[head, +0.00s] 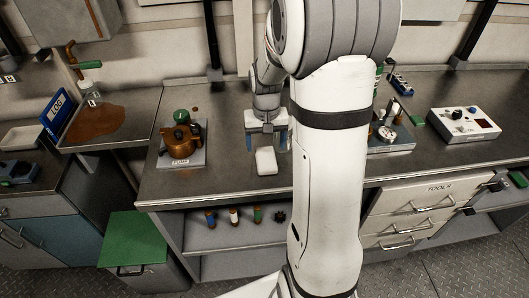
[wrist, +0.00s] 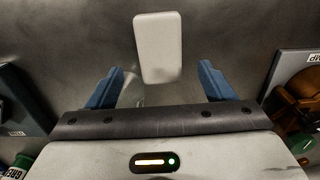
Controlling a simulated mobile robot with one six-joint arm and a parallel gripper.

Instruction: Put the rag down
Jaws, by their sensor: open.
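The rag (head: 265,161), which looks like a pale rectangle with rounded corners, lies flat on the metal bench top. It also shows in the wrist view (wrist: 158,45), at the top middle. My gripper (head: 267,143) is just behind and above the rag in the head view, pointing down. In the wrist view my gripper (wrist: 161,70) has its two blue fingers spread wide, one on each side of the rag's near end. Neither finger touches the rag there. The gripper is open and holds nothing.
The copper-coloured pump (head: 180,142) stands on a plate to the left. A plate with a gauge (head: 388,134) is to the right, partly behind my arm. A white control box (head: 464,126) stands farther right. Bare bench lies between the pump and the rag.

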